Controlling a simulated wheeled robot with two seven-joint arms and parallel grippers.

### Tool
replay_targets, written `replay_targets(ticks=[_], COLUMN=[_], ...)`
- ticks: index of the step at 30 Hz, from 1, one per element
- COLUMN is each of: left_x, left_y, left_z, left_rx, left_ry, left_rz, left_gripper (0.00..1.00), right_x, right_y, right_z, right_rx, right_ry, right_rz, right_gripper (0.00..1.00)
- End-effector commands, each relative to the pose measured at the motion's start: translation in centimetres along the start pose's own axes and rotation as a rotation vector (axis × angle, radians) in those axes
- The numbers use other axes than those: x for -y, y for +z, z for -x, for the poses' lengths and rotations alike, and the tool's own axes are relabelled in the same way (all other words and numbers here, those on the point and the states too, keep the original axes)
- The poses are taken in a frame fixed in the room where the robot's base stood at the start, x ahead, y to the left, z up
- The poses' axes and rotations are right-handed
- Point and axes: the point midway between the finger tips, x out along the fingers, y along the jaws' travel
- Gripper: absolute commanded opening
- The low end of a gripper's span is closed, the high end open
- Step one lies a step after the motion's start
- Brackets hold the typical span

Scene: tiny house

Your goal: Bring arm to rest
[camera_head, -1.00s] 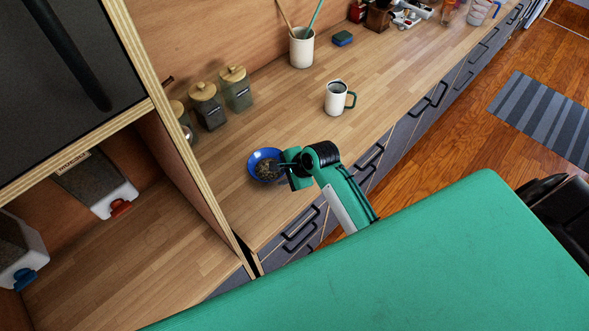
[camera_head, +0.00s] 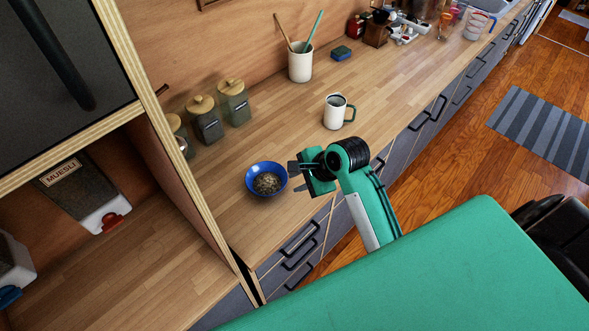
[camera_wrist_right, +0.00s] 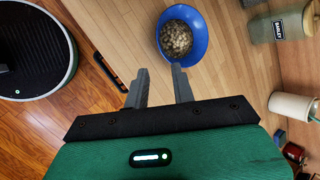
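My right gripper (camera_head: 296,178) is over the front part of the wooden counter, just right of a blue bowl (camera_head: 252,186) holding brownish muesli-like contents. In the right wrist view, the gripper's two fingers (camera_wrist_right: 160,85) are apart with nothing between them. My right arm (camera_head: 372,205) comes in from the lower right. My left gripper is not in view.
A white mug (camera_head: 336,112) with a green handle stands behind the gripper. Lidded jars (camera_head: 207,122) line the back wall by a utensil cup (camera_head: 300,64). A muesli dispenser (camera_head: 82,190) sits in the left cubby. Drawer handles (camera_head: 298,238) line the counter front. The middle counter is clear.

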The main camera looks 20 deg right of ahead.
Motion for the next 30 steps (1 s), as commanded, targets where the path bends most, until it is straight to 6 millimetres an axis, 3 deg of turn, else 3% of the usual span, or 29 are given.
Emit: replay_targets(ticks=[7,11,14,24,30], left_x=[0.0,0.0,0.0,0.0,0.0], left_y=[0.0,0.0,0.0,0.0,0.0], left_z=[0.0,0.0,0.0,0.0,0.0], left_rx=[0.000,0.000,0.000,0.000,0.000], left_ry=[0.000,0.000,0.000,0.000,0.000], left_rz=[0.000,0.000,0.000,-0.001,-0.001], left_gripper=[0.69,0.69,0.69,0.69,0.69], right_x=[-0.1,-1.3,-3.6,-13.0,-16.7], right_y=[0.0,-0.1,-0.2,-0.3,-0.1], right_z=[0.0,0.0,0.1,2.3,4.1], right_rx=[-0.001,-0.020,-0.052,-0.136,-0.134], right_ry=[0.001,0.014,0.041,0.208,0.304], right_rz=[0.004,0.086,0.243,1.004,1.353], right_gripper=[0.25,0.25,0.25,0.25,0.25])
